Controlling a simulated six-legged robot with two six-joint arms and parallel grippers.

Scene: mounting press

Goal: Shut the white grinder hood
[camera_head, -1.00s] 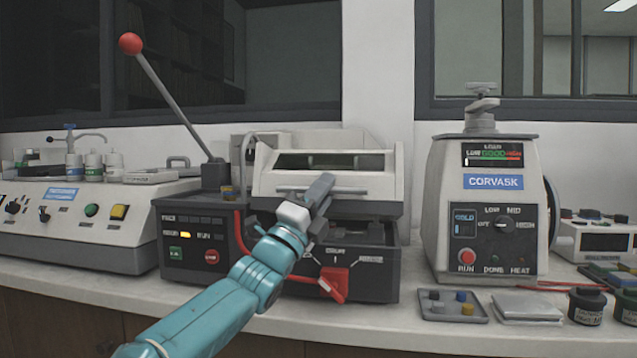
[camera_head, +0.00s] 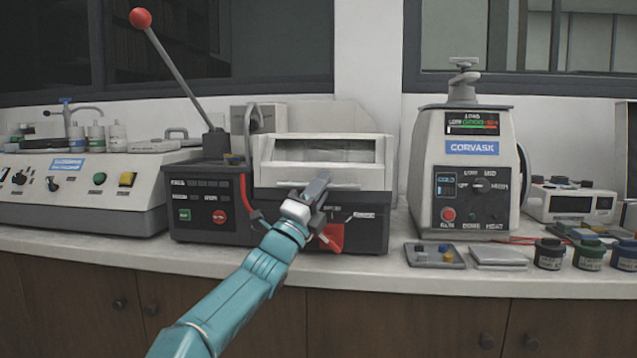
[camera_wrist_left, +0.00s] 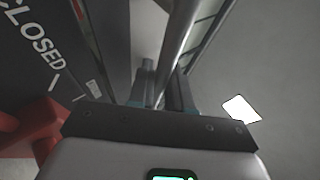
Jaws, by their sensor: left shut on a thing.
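The white grinder hood (camera_head: 272,178) has a long window in its upper front and sits low on the dark grinder base (camera_head: 365,238). I see no open gap under its front edge in the head view. A pale handle bar (camera_head: 345,186) runs along its lower front. My left gripper (camera_head: 318,187) is at this bar, in front of the hood. In the left wrist view, the left fingers (camera_wrist_left: 163,95) are shut around the round metal bar (camera_wrist_left: 181,45). The gripper hides part of the hood's lower edge. My right gripper is not in view.
A red lever switch (camera_head: 331,238) is just below my left gripper; red also shows in the left wrist view (camera_wrist_left: 25,130). A long lever with a red knob (camera_head: 140,18) rises at left. The CORVASK press (camera_head: 470,165) stands at right, with a small parts tray (camera_head: 420,262) before it.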

